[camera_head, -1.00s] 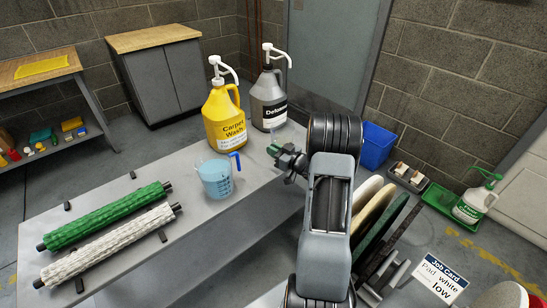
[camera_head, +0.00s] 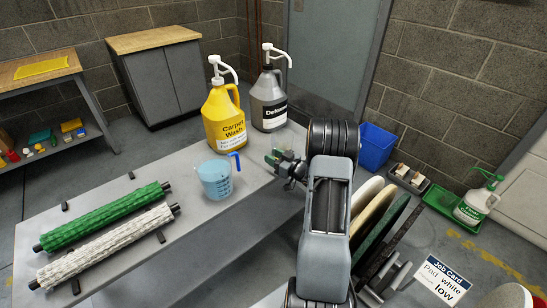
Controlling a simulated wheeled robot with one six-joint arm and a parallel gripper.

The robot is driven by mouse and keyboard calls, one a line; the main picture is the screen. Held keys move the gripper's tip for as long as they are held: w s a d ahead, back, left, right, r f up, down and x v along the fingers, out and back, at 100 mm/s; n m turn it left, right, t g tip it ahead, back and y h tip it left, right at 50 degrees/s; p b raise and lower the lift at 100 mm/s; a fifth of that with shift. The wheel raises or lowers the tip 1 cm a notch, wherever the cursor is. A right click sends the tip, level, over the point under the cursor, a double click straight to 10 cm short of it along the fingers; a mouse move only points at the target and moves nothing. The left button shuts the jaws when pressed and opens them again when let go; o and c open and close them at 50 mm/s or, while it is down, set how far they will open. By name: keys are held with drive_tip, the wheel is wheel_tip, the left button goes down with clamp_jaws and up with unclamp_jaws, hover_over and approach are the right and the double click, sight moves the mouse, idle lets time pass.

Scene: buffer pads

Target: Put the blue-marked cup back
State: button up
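A translucent blue measuring cup (camera_head: 214,180) with a blue handle and dark scale marks stands upright on the grey bench (camera_head: 245,210), in front of the yellow bottle. It is the only blue-marked cup I can make out. My gripper (camera_head: 277,159) is to the right of the cup, near the bench's right edge, and apart from it. A small green and pale patch shows at its fingertips. My own wrist partly hides the fingers, so I cannot tell whether they are open or hold something.
A yellow Carpet Wash bottle (camera_head: 225,120) and a grey Defoamer bottle (camera_head: 269,100) stand behind the cup. Green (camera_head: 105,216) and white (camera_head: 107,243) rollers lie at the bench's left. Upright pads (camera_head: 385,225), a blue bin (camera_head: 376,146) and a job card (camera_head: 443,279) are at right.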

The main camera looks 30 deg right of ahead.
drive_tip(key=shift+r, duration=0.1)
drive_tip(key=shift+s+d+r, duration=0.1)
drive_tip(key=shift+s, duration=0.05)
drive_tip(key=p+v, duration=0.2)
drive_tip(key=v, duration=0.9)
drive_tip(key=w+r+g+h, duration=0.1)
drive_tip(key=w+h, duration=0.1)
drive_tip(key=w+a+r+g+h, duration=0.1)
drive_tip(key=w+r+h, duration=0.1)
drive_tip(key=w+a+r+g+h, duration=0.1)
drive_tip(key=w+r, duration=0.1)
drive_tip(key=shift+a+r+m+h, duration=0.1)
drive_tip(key=shift+a+m+h, duration=0.1)
drive_tip(key=shift+m+h, duration=0.2)
drive_tip(key=s+a+r+m+g, duration=0.1)
drive_tip(key=s+a+r+g, duration=0.1)
drive_tip(key=s+a, duration=0.4)
drive_tip(key=s+a+r+m+g, duration=0.1)
drive_tip(key=s+a+r+g, duration=0.1)
drive_tip(key=s+a+g, duration=0.3)
drive_tip(key=s+a+r+m+g, duration=0.1)
drive_tip(key=s+a+g, duration=0.3)
drive_tip(key=s+a, duration=0.4)
drive_tip(key=a+r, duration=0.1)
drive_tip(key=a, duration=0.2)
drive_tip(key=shift+s+a, duration=0.2)
drive_tip(key=shift+a, duration=0.2)
drive_tip(key=shift+r, duration=0.1)
